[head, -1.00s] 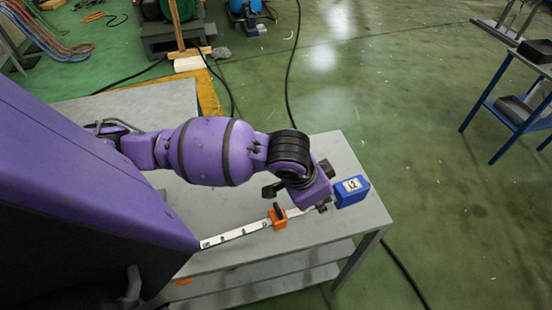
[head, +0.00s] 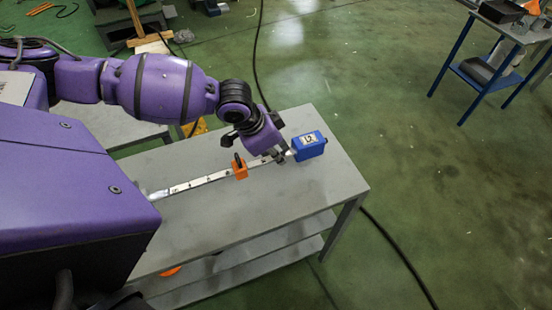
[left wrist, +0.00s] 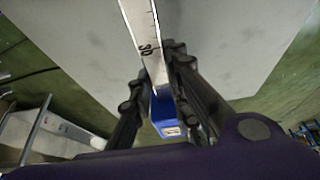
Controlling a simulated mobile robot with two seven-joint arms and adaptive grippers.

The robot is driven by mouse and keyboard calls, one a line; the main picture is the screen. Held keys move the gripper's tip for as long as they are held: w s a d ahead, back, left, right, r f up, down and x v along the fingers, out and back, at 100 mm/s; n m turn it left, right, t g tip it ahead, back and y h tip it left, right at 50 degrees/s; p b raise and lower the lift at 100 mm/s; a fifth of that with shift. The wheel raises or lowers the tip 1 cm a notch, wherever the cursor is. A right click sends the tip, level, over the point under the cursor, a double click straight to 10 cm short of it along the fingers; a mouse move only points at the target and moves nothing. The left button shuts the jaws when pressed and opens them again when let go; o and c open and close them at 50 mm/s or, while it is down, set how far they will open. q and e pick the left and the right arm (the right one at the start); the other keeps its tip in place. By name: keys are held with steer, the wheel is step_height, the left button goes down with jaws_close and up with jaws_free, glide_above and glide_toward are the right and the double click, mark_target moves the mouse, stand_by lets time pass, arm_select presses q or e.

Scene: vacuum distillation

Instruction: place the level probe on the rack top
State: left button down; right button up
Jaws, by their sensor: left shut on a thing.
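The level probe (head: 205,181) is a white graduated strip with an orange slider (head: 239,170) and a blue box head (head: 309,146) labelled "L2". My left gripper (head: 276,156) is shut on the strip just beside the blue head. In the left wrist view the fingers (left wrist: 160,68) clasp the strip, with the blue head (left wrist: 168,128) partly hidden behind them. The probe lies across the grey rack top (head: 275,215) in the head view. Whether it touches the surface or hangs a little above, I cannot tell. The strip's far left end is near my purple body. My right gripper is out of view.
The rack has a lower shelf (head: 265,252) with a small orange item (head: 170,271) near it. The rack top around the probe looks bare. A black cable (head: 400,260) runs on the green floor. A blue-legged table (head: 480,85) stands far right.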

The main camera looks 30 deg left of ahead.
arm_select(q)
steer(key=shift+w+f, duration=0.1)
steer(key=shift+f, duration=1.55)
steer(key=c, duration=1.7)
jaws_free()
steer(key=shift+o, duration=0.2)
steer(key=v, duration=1.1)
steer(key=shift+r+p, duration=0.25)
steer(key=shift+p, duration=0.15)
steer(key=shift+s+a+r, duration=0.1)
steer(key=shift+s+r, duration=0.15)
steer(key=shift+s, duration=0.1)
